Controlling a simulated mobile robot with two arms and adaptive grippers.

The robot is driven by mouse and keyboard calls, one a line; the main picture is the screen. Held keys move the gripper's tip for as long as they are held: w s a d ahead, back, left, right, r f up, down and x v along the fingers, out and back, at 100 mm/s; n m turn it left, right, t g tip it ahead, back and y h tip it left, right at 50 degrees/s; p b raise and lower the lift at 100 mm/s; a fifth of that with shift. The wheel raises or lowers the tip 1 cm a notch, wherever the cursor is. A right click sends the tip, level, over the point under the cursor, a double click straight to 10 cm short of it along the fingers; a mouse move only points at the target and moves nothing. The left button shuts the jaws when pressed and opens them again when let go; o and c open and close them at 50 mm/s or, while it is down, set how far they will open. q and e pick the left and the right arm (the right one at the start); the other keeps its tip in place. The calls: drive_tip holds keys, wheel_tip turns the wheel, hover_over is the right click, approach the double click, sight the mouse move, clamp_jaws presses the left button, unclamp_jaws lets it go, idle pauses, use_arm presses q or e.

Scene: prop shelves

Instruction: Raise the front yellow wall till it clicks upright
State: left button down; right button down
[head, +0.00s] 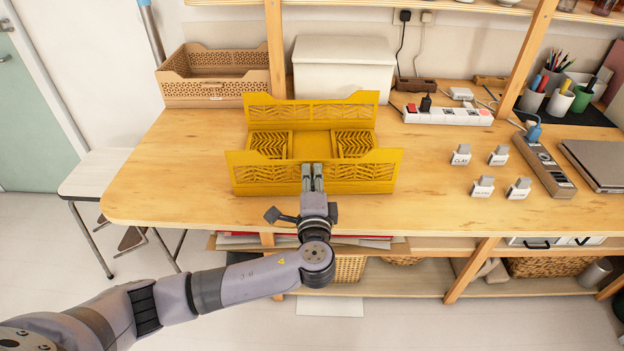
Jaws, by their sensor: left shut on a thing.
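The yellow folding crate stands on the wooden table. Its front yellow wall (262,174) faces me and stands upright or close to it; I cannot tell whether it is latched. The back wall (313,112) is up. The two patterned end walls, left (270,142) and right (353,142), appear folded down inside, with bare floor between them. My left gripper (313,174) is at the middle of the front wall, shut on it, its fingers covering part of the wall and top edge. My right gripper is not in view.
A tan crate (215,88) and a white lidded box (343,67) stand behind. Small labelled blocks (483,187), a power strip (448,116), an organiser (543,165) and a laptop (598,163) are to the right. The table left of the yellow crate is clear.

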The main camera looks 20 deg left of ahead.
use_arm(q)
drive_tip(key=shift+f, duration=0.1)
idle(0.3)
drive_tip(key=c, duration=1.7)
unclamp_jaws()
drive_tip(key=v, duration=1.2)
